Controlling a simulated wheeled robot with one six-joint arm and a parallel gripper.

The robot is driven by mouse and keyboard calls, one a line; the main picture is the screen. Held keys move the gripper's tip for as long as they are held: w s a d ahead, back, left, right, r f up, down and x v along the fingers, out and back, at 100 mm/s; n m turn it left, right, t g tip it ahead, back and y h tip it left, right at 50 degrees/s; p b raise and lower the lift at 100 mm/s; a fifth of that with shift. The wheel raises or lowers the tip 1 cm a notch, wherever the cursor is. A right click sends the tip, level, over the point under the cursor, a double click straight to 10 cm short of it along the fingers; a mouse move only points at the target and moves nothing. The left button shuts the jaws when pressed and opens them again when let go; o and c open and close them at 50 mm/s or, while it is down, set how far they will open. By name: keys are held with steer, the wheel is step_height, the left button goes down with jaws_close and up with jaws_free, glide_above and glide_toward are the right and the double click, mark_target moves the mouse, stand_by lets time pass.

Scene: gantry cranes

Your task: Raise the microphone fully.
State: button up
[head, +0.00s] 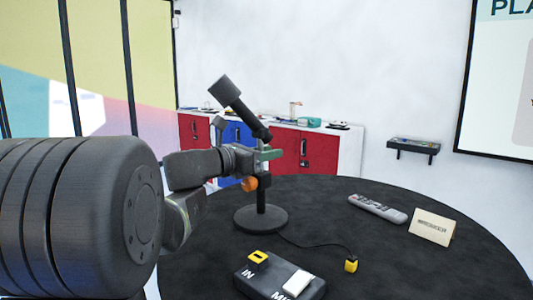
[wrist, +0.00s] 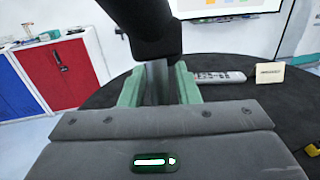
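The microphone (head: 224,91) is a dark grey block on a short black arm, tilted up to the left on top of its desk stand. The stand's round base (head: 261,220) rests on the black table, and an orange knob (head: 249,184) is on its upright post. My gripper (head: 268,154) is at the upper post, just below the microphone's arm joint. In the wrist view, its green fingers (wrist: 160,85) stand on either side of the grey post (wrist: 156,85). Whether they press on the post is unclear. The dark microphone arm (wrist: 150,28) hides the post's top.
On the round table (head: 400,265) are a control box (head: 270,277) with a yellow switch and a white one, a yellow plug on a cable (head: 351,264), a remote (head: 377,208) and a name card (head: 432,227). Red and blue cabinets (head: 318,150) stand behind.

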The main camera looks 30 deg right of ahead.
jaws_close()
step_height(320, 180, up, 12)
steer(key=p, duration=0.8)
steer(key=shift+p, duration=0.4)
steer(key=shift+o, duration=1.4)
jaws_free()
steer(key=shift+f, duration=0.1)
steer(key=shift+a, duration=0.1)
steer(key=s+a+b, duration=0.1)
steer(key=a+b, duration=0.1)
steer(key=a, duration=1.1)
steer(key=shift+a+b, duration=0.3)
steer(key=shift+b, duration=0.05)
steer(key=shift+s+d, duration=0.1)
steer(key=shift+d, duration=0.05)
